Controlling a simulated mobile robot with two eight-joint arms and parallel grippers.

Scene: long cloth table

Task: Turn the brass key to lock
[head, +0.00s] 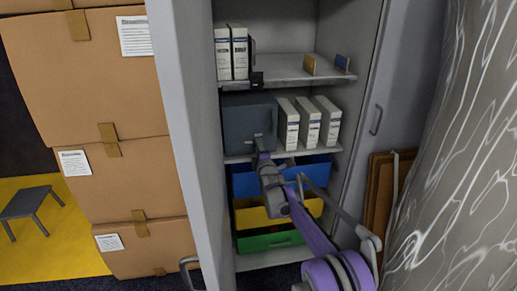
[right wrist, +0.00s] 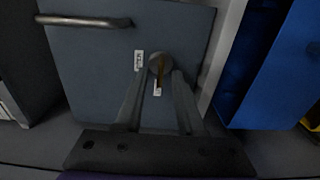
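A dark grey box (head: 238,118) stands on the middle shelf of an open cabinet. In the right wrist view its front (right wrist: 100,75) shows a round lock (right wrist: 157,62) with the brass key (right wrist: 161,76) in it. Small white labels sit beside the lock, too small to read. My right gripper (head: 262,150) reaches to the box front in the head view. In the right wrist view its two fingers (right wrist: 160,82) stand apart, one on each side of the key, with gaps visible. The key cannot be made out in the head view. My left gripper is not in view.
A bar handle (right wrist: 85,20) is on the box front. White binders (head: 308,122) stand right of the box. Blue (head: 245,183), yellow (head: 250,217) and green (head: 270,241) bins sit below. The open cabinet door (head: 185,110) and stacked cartons (head: 95,80) are left.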

